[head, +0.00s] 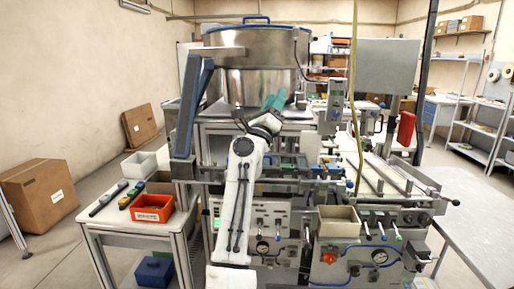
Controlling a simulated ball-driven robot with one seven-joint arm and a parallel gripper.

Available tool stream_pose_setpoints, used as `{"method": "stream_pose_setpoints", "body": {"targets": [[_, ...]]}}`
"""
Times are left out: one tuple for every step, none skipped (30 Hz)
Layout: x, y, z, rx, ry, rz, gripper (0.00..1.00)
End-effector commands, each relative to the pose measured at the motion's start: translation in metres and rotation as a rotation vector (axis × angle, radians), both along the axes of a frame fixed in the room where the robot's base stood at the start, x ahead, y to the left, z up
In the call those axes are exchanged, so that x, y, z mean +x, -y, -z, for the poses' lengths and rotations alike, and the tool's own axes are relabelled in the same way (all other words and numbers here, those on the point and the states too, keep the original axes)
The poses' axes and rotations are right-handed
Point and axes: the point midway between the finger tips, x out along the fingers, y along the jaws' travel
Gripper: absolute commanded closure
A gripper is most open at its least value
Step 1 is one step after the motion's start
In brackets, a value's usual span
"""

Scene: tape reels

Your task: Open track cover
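My white arm rises in the middle of the head view. My gripper (275,101), with teal fingers, is at its upper end, in front of the lower part of a large steel bowl (262,62). The fingers are small here, and I cannot tell whether they are apart or touching, or whether anything is between them. The machine's long track (375,172) runs at the right, below and to the right of my gripper. I cannot make out which part is the track cover or how it stands. My arm hides part of the machine's front.
A side table (112,219) at the left holds a red-orange bin (152,208), a light bin (139,165) and hand tools. A beige bin (339,221) sits on the machine's front. A yellow hose (354,95) hangs right of my gripper. Cardboard boxes (40,193) stand on the left floor.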

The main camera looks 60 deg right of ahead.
Motion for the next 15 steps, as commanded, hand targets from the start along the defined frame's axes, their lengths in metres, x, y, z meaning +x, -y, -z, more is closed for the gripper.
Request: {"method": "stream_pose_setpoints", "body": {"targets": [[-0.024,0.021,-0.009,0.078,0.181,0.041,0.63],[-0.037,0.031,-0.007,0.126,0.287,0.065,0.63],[-0.052,0.042,-0.003,0.19,0.427,0.098,0.63],[-0.062,0.05,0.002,0.241,0.53,0.122,0.63],[-0.07,0.056,0.007,0.291,0.635,0.146,0.63],[-0.078,0.061,0.017,0.361,0.771,0.179,0.63],[-0.082,0.064,0.025,0.415,0.872,0.205,0.63],[-0.084,0.066,0.033,0.471,0.972,0.231,0.63],[-0.083,0.066,0.043,0.548,1.102,0.267,0.63],[-0.08,0.064,0.051,0.608,1.197,0.292,0.63],[-0.076,0.061,0.057,0.67,1.289,0.32,0.63],[-0.067,0.055,0.064,0.755,1.404,0.356,0.63],[-0.059,0.049,0.068,0.819,1.487,0.384,0.63],[-0.049,0.042,0.071,0.884,1.561,0.409,0.63],[-0.036,0.031,0.071,0.97,1.651,0.445,0.63]]}}
